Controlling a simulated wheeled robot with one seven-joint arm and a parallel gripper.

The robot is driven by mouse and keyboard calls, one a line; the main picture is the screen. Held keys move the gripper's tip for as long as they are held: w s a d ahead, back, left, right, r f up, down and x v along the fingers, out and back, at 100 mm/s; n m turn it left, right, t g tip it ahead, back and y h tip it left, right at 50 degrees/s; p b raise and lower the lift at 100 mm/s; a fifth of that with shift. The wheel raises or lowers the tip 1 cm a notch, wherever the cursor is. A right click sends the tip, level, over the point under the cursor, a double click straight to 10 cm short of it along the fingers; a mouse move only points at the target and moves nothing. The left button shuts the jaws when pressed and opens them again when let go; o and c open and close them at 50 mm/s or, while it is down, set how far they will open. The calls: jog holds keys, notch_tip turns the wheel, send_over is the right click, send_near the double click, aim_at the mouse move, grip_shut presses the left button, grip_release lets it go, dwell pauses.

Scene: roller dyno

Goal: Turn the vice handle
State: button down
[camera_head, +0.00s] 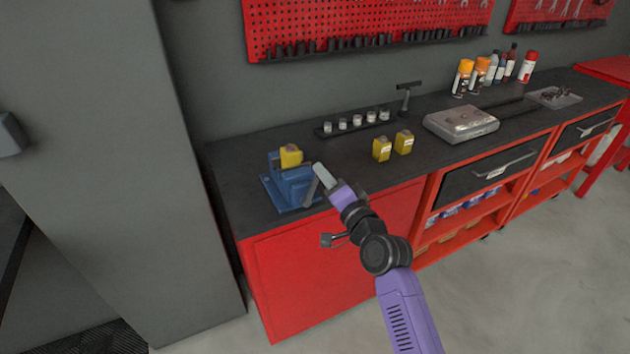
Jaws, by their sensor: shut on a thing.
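The blue vice (288,188) stands on the dark worktop near its front left corner. A yellow block-like item (291,156) sits upright between its jaws. The vice handle (310,193) is a thin grey bar, tilted, at the vice's right front side. My gripper (319,172) reaches in from the right, its pale finger against the upper part of the handle. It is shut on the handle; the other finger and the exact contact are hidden.
Two yellow containers (392,146) stand to the right of my gripper. Behind are a black rack (353,124) with several small pale pieces and a grey case (461,123). Spray cans (463,78) stand farther back. A grey pillar (110,160) rises left of the bench.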

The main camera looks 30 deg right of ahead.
jog(key=shift+d+f+m+b, duration=0.2)
jog(key=shift+d+f+m, duration=0.25)
jog(key=shift+f+m, duration=0.35)
jog(key=shift+d+f+m+b, duration=0.25)
jog(key=shift+d+f+m, duration=0.25)
jog(key=shift+m, duration=0.5)
jog(key=shift+d+f+m+b, duration=0.2)
jog(key=shift+d+f+m, duration=0.15)
jog(key=shift+f+m, duration=0.45)
jog(key=c, duration=1.2)
grip_release()
jog(key=shift+a+r, duration=0.1)
jog(key=shift+r, duration=0.05)
jog(key=shift+c, duration=0.2)
jog(key=shift+o, duration=0.2)
jog(key=shift+r, duration=0.15)
jog(key=shift+d+r, duration=0.1)
jog(key=shift+d, duration=0.2)
jog(key=s, duration=0.8)
jog(key=shift+b, duration=0.3)
